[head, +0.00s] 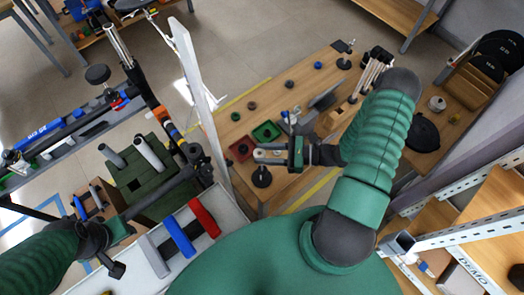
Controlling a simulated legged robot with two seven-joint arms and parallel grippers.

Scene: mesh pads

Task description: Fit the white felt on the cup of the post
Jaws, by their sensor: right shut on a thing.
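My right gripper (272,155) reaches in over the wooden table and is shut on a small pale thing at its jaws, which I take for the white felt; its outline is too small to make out. A dark post (262,178) with a round black base stands just below the jaws in the picture. The gripper covers its top, so I cannot tell whether the felt touches a cup. Another dark post (344,62) stands at the table's far corner. My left gripper (118,232) is at the lower left, away from the table; its jaws are unclear.
A red tray (242,149) and a green tray (266,132) lie close to the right gripper. Several small discs, one blue (318,65), lie on the wooden table (222,128). A white upright (196,80) stands left of the table. Tools and a rack crowd the right.

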